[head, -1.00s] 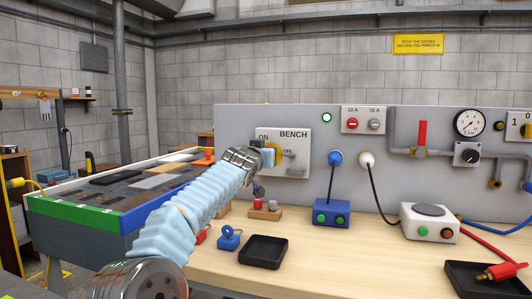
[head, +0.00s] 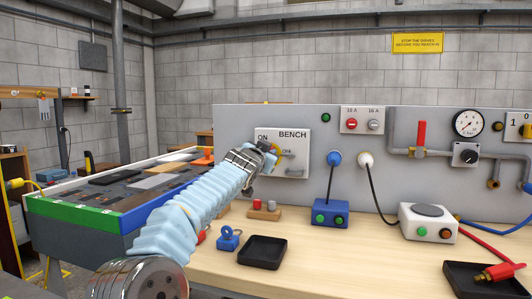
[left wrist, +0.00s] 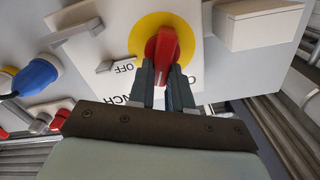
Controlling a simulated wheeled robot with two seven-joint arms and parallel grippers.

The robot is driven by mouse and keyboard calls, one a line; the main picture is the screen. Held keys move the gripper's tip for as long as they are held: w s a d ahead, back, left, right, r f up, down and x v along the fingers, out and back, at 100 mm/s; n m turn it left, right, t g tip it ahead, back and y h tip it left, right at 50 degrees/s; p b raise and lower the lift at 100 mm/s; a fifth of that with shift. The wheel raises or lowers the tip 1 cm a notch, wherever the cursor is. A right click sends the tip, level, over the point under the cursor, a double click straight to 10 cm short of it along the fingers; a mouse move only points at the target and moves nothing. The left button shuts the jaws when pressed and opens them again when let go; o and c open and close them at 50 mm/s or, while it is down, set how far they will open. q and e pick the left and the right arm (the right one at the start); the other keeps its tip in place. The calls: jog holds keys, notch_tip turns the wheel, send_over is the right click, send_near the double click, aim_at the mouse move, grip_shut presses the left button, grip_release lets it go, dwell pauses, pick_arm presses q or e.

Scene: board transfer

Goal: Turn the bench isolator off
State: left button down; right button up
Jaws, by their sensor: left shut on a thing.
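The bench isolator is a white panel (head: 300,147) marked ON, OFF and BENCH on the grey back board. Its red handle (left wrist: 166,48) on a yellow disc (left wrist: 146,30) shows close up in the left wrist view, with the OFF label beside it. My left gripper (head: 272,150) reaches the panel, its two dark fingers on the handle (left wrist: 168,80). In the head view the gripper covers the handle and part of the yellow disc. The round lamp (head: 326,118) right of the panel is dark green. My right gripper is not in view.
On the bench (head: 310,265) stand a blue padlock (head: 229,239), a black tray (head: 262,252), a blue button box (head: 331,212) and a white box (head: 429,222). Cables hang from the blue and white plugs. A grey bracket (left wrist: 78,32) projects near the gripper.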

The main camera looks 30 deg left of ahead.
pick_arm(q)
jog(key=shift+w+d+f+m+p, duration=0.15)
jog(key=shift+f+m, duration=0.1)
jog(key=shift+m, duration=1.95)
jog(key=shift+s+d+f+m+p, duration=0.1)
jog(key=shift+d+f+m+p, duration=0.1)
jog(key=shift+m, duration=2)
jog(key=shift+w+d+f+m+p, duration=0.1)
jog(key=shift+f+m, duration=0.15)
jog(key=shift+m, duration=1.95)
jog(key=c, duration=1)
grip_release()
jog(key=shift+c, duration=0.2)
